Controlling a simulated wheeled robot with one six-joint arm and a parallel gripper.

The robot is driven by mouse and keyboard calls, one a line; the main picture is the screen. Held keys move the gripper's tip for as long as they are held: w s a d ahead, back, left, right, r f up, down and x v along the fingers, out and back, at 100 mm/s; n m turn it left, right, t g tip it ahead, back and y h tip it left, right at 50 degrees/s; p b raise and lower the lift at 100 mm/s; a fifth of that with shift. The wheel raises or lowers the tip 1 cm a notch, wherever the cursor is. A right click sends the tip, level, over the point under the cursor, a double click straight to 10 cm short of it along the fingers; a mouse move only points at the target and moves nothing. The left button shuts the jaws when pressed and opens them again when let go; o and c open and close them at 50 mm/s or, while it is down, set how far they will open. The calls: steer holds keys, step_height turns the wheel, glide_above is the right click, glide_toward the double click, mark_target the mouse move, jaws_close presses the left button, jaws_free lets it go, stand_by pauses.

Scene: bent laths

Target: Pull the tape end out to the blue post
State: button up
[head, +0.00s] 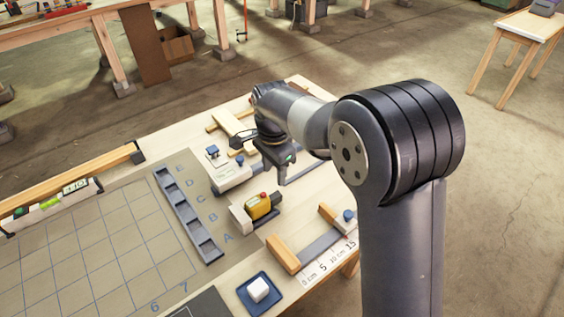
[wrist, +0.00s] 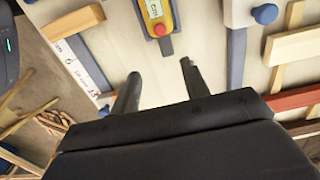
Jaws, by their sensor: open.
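A yellow tape measure (head: 259,206) with a red button sits in a grey holder on the bench. It also shows at the top of the wrist view (wrist: 155,12). Its tape end is too small to make out clearly. A blue round post (head: 349,216) stands by the wooden block beyond the printed scale; other blue knobs (head: 239,160) stand on the left fixture, so I cannot tell for sure which is the blue post. My gripper (wrist: 160,74) is open and empty, its fingers pointing toward the bench beside the tape measure. In the head view it hangs behind the tape measure.
A printed scale (head: 325,264) and wooden blocks (head: 284,254) lie near the bench's right edge. A blue tray with a white cube (head: 258,289) is at the front. A grey slotted rack (head: 188,215) and a gridded mat (head: 90,250) lie left.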

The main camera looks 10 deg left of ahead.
mark_target(273, 196)
steer(key=f, duration=0.3)
steer(key=f+p, duration=0.1)
steer(key=f, duration=0.6)
steer(key=shift+w+a+f, duration=0.35)
steer(key=shift+f, duration=0.05)
jaws_close()
